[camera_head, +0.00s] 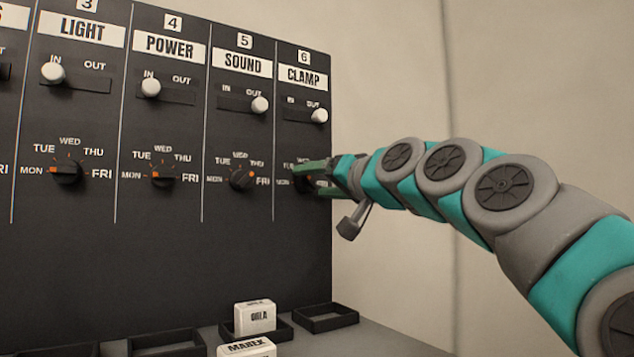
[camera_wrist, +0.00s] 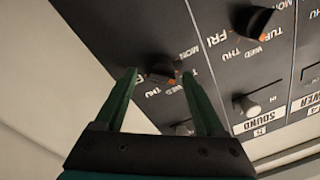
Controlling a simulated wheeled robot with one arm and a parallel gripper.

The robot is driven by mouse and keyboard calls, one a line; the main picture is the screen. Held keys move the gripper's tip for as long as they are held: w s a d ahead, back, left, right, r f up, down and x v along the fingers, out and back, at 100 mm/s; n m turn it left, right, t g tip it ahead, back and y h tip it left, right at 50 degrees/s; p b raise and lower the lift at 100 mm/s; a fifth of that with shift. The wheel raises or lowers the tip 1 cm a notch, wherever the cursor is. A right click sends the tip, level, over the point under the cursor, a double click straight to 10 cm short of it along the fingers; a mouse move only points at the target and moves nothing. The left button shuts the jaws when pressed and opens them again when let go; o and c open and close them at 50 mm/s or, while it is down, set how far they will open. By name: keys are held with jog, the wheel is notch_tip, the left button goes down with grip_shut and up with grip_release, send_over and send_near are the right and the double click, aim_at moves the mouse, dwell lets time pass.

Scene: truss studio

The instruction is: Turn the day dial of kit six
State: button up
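The kit six column, headed CLAMP (camera_head: 303,77), is at the right end of the black panel. Its day dial (camera_head: 303,182) is a dark knob, partly hidden by my gripper in the head view. In the wrist view the dial (camera_wrist: 160,69) shows between my two fingertips, with a gap visible on each side and an orange mark near its edge. I cannot tell which day it points to. My gripper (camera_wrist: 160,76) is open, its green fingers on either side of the dial. It also shows in the head view (camera_head: 318,178), reaching in from the right.
The sound dial (camera_head: 242,179) and its slider knob (camera_head: 260,105) are just left of my gripper. Kit six's slider knob (camera_head: 319,116) is above, toward OUT. Below are an empty black tray (camera_head: 327,318) and a white block (camera_head: 255,318). Right of the panel is bare wall.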

jog(key=shift+s+d, duration=0.1)
jog(key=b+v, duration=0.1)
jog(key=v, duration=0.6)
jog(key=shift+s, duration=0.2)
jog(key=shift+d+f, duration=0.1)
jog(key=shift+d, duration=0.05)
dwell(0.3)
